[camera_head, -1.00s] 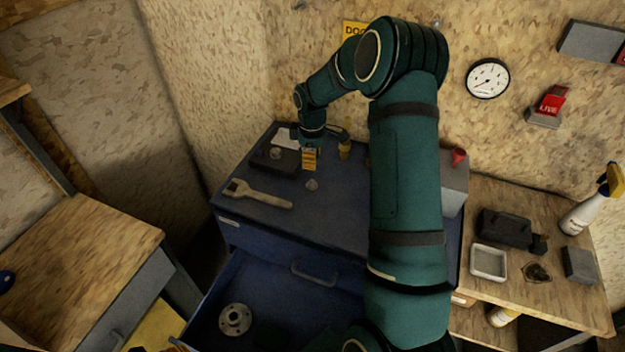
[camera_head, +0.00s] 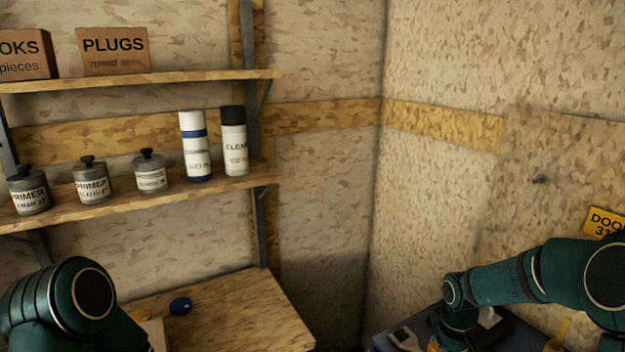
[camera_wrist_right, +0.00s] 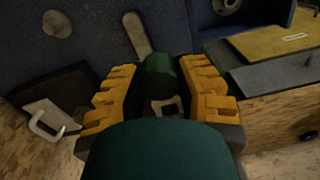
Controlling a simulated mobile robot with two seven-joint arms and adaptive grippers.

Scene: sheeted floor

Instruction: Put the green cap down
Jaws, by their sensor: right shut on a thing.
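My right gripper (camera_wrist_right: 160,92) has yellow jaws and is shut on the dark green cap (camera_wrist_right: 160,72), which shows between the fingers in the right wrist view. The cap is over or near the dark blue cabinet top (camera_wrist_right: 95,52); its height above it is hard to tell. In the head view my right arm reaches in from the right, with its wrist low at the bottom edge, and the cap cannot be made out there.
A wrench (camera_wrist_right: 137,35) and a small round thing (camera_wrist_right: 57,24) lie on the cabinet top. The open drawer holds a round flange (camera_wrist_right: 228,5). A wall shelf (camera_head: 225,188) bears several cans and bottles. A blue object (camera_head: 180,306) lies on the wooden bench (camera_head: 245,310).

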